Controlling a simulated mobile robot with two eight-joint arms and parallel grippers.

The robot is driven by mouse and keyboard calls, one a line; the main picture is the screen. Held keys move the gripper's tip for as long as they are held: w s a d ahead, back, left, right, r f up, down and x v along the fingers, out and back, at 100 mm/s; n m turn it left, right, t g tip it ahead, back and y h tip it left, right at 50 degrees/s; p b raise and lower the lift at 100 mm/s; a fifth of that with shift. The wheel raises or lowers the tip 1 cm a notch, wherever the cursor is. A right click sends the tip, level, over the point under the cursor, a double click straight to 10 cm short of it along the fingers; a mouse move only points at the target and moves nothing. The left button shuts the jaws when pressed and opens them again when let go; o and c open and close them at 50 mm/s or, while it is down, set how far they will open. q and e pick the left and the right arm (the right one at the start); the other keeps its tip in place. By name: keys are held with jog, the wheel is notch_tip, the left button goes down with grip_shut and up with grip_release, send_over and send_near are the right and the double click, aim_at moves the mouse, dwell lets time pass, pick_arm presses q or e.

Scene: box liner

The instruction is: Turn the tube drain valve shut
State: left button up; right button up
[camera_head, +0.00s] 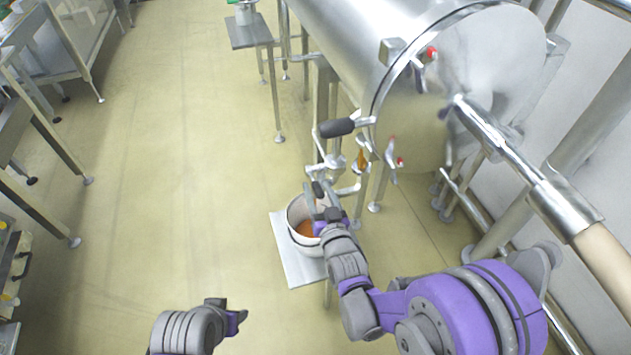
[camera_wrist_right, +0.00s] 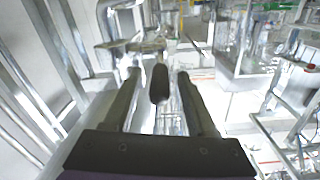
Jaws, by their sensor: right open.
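The drain valve handle, a dark grip (camera_head: 318,188), sits low on the metal pipework under the steel tube (camera_head: 340,35). In the right wrist view this dark grip (camera_wrist_right: 159,84) stands between my two fingers, with a gap visible on each side. My right gripper (camera_head: 320,200) is open around the grip, above a white pot. My left gripper (camera_head: 234,312) is at the bottom of the head view, away from the valve, with nothing seen in it; its finger gap is unclear.
The white pot (camera_head: 298,212) holds orange-brown liquid and stands on a pale stand (camera_head: 283,245) below the valve. A larger black-gripped lever (camera_head: 337,127) sticks out just above. A small side table (camera_head: 250,32) stands behind.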

jog(key=shift+x, duration=1.45)
grip_shut()
dwell(0.3)
